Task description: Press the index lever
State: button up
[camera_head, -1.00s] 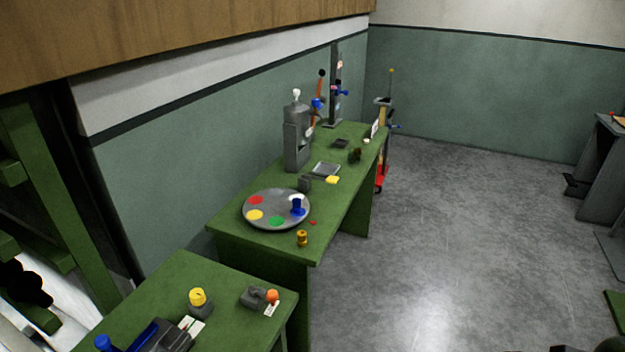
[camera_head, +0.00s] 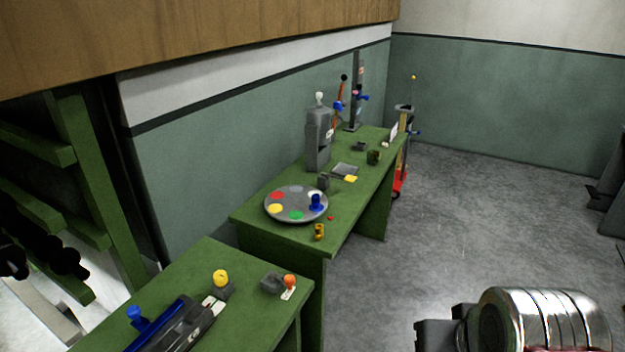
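A grey round plate (camera_head: 285,209) with coloured spots lies on the far green table, with a blue spool (camera_head: 316,203) standing on its right side. A small dark grey block (camera_head: 323,181) stands just behind the plate. An orange-knobbed control (camera_head: 289,282) sits on the near green table. A tall lever with a black knob (camera_head: 343,78) stands at the far table's back. I cannot tell which of these is the index lever. Part of my gripper (camera_head: 438,335) and my silver arm show at the lower right, over the floor and apart from the tables. Its fingertips cannot be made out.
The near table (camera_head: 218,262) also carries a yellow-topped button (camera_head: 221,279) and a blue-handled device (camera_head: 160,325). A grey machine (camera_head: 318,140) stands on the far table (camera_head: 345,222). A wooden beam (camera_head: 200,35) crosses the upper left.

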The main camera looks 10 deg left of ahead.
aim_at(349, 178)
jog(key=u, duration=0.25)
jog(key=i, duration=1)
jog(key=u, duration=1.85)
jog(key=k, duration=0.4)
